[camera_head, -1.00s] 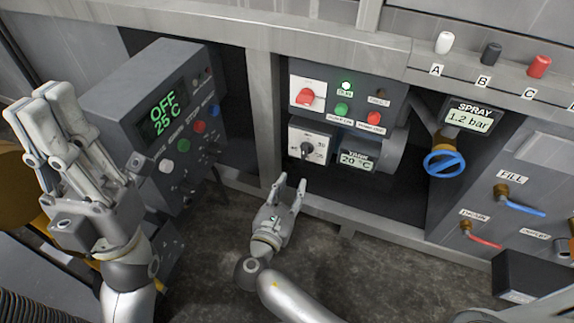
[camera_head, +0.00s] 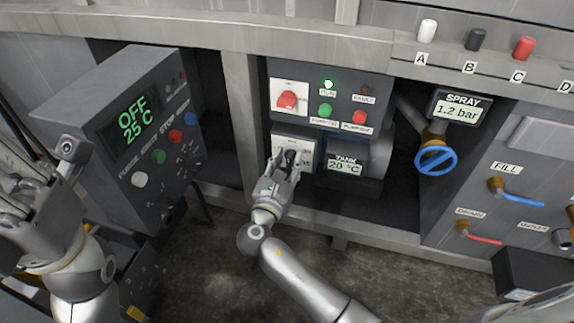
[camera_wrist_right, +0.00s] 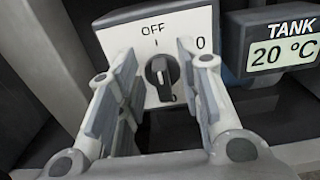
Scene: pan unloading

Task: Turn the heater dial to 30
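The heater dial is a black knob on a white plate (camera_head: 282,142) of the grey control box; the knob (camera_wrist_right: 162,78) shows fully in the right wrist view, with its white mark toward OFF at the top. My right gripper (camera_head: 284,160) is in front of the dial. In the wrist view its open fingers (camera_wrist_right: 160,92) stand on either side of the knob, and I cannot tell whether they touch it. The tank display (camera_wrist_right: 284,52) reads 20 °C. My left gripper (camera_head: 22,200) is at the left edge, partly cut off, and its fingers are not clear.
A red rotary switch (camera_head: 288,100), a lit green lamp and green and red buttons are above the dial. A grey unit (camera_head: 125,130) reading OFF 25 C stands left. A blue valve wheel (camera_head: 436,160) is right. A frame post (camera_head: 243,120) is close left of the dial.

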